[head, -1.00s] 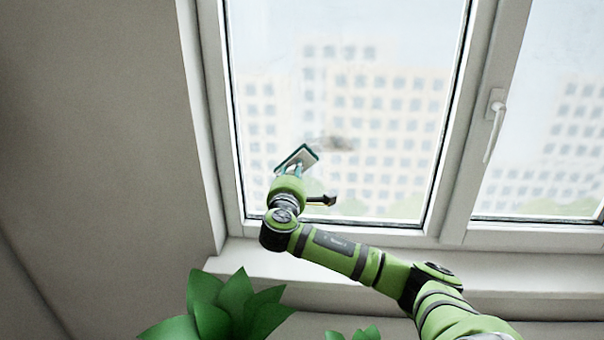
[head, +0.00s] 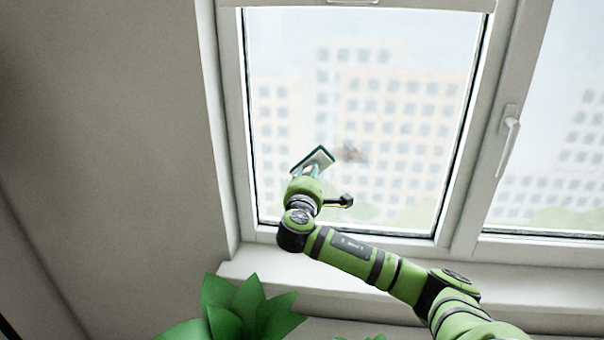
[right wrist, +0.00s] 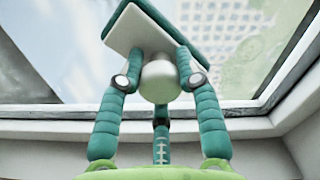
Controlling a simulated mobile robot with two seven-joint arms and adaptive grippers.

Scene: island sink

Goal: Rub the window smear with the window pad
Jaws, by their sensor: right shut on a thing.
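The window smear (head: 352,152) is a faint brownish-grey smudge on the left window pane (head: 400,110), low and near the middle. My right gripper (head: 308,168) is shut on the window pad (head: 315,158), a white plate with a teal edge. The pad is tilted and lies just left of the smear in the head view; I cannot tell whether it touches the glass. In the right wrist view the teal fingers close around the pad's pale round knob (right wrist: 160,78), below its white plate (right wrist: 140,30). The smear is not distinguishable there. My left gripper is not in view.
A white window frame (head: 457,215) divides the two panes, with a handle (head: 508,135) on the right sash. A sill (head: 250,265) runs below. A green plant (head: 250,310) stands at the bottom. A bare wall (head: 120,130) is at the left.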

